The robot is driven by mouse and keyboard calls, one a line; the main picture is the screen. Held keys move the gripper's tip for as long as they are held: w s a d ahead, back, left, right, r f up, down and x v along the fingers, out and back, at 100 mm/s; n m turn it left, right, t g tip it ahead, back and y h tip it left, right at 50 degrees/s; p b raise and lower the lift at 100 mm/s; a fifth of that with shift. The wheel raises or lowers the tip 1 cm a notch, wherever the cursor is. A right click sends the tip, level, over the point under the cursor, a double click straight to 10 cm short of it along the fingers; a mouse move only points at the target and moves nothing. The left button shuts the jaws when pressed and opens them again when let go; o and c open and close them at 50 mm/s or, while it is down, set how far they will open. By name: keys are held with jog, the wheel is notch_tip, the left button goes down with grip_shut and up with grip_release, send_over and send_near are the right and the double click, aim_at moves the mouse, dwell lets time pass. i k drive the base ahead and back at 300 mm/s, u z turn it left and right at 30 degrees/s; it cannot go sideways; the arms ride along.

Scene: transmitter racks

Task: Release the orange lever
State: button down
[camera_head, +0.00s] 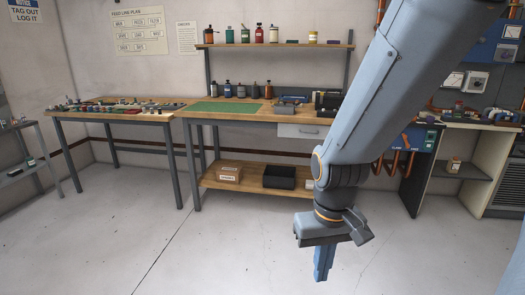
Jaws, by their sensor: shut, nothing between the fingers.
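My gripper (321,277) hangs pointing down over the floor in the lower middle right of the head view. Its blue fingers are together with nothing between them. A small orange part (407,141) shows on the front of a blue box at the right, behind my arm; it may be the orange lever, but it is too small to tell. My gripper is well in front of it and lower, apart from it. My arm hides part of the area to its left.
A workbench (225,117) with a green mat stands at the back, with a box and a black bin on its lower shelf. Another table (110,112) with small parts stands left. Orange hoses (397,165) hang below the blue box. The floor in front is clear.

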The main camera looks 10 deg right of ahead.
aim_at(405, 137)
jog(key=z, duration=0.15)
jog(key=i, duration=1.8)
jog(key=z, duration=1.05)
jog(key=i, duration=1.65)
jog(key=z, duration=0.65)
